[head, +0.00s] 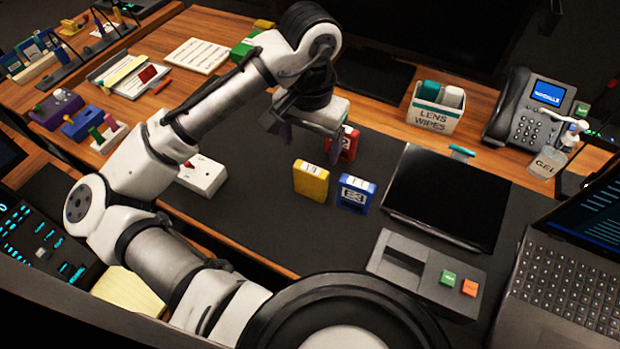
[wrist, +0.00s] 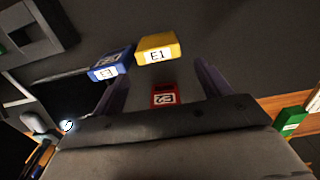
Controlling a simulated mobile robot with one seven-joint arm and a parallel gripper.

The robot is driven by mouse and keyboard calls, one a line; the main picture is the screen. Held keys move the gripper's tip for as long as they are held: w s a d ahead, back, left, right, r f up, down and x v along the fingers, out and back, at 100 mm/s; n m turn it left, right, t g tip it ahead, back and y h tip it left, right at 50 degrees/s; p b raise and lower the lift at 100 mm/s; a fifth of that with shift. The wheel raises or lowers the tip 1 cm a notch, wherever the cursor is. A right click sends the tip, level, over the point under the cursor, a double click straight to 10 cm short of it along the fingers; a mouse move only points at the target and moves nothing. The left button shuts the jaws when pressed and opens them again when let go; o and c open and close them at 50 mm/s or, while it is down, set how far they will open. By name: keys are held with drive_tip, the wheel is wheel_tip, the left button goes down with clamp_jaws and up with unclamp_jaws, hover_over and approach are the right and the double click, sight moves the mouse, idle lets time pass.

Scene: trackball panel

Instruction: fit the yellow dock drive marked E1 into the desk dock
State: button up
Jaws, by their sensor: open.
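The yellow drive (head: 311,182) stands upright on the dark desk mat, and its E1 label faces the camera in the wrist view (wrist: 158,54). A blue drive (head: 356,193) stands close to its right in the head view, and a red drive (head: 348,144) stands behind, partly hidden by my gripper. My gripper (head: 310,143) is open and empty above the mat, behind the yellow drive. In the wrist view its two purple fingers (wrist: 156,74) are spread apart, with the red drive (wrist: 165,95) between them.
A dark flat pad (head: 450,195) lies right of the drives, with a laptop (head: 575,275) beyond the dock. A white box (head: 203,175) sits left on the mat. A lens wipes box (head: 434,112) and a phone (head: 530,110) stand behind. Mat around the yellow drive's front is clear.

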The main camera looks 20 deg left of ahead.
wheel_tip(320, 180, down, 7)
drive_tip(key=shift+f, duration=0.1)
drive_tip(key=shift+s+d+f, duration=0.1)
drive_tip(key=shift+f, duration=1.25)
drive_tip(key=shift+s+f, duration=0.1)
drive_tip(key=shift+f, duration=1.25)
drive_tip(key=c, duration=0.9)
drive_tip(key=shift+r, duration=0.15)
drive_tip(key=shift+r+p, duration=0.45)
drive_tip(key=shift+r, duration=9.45)
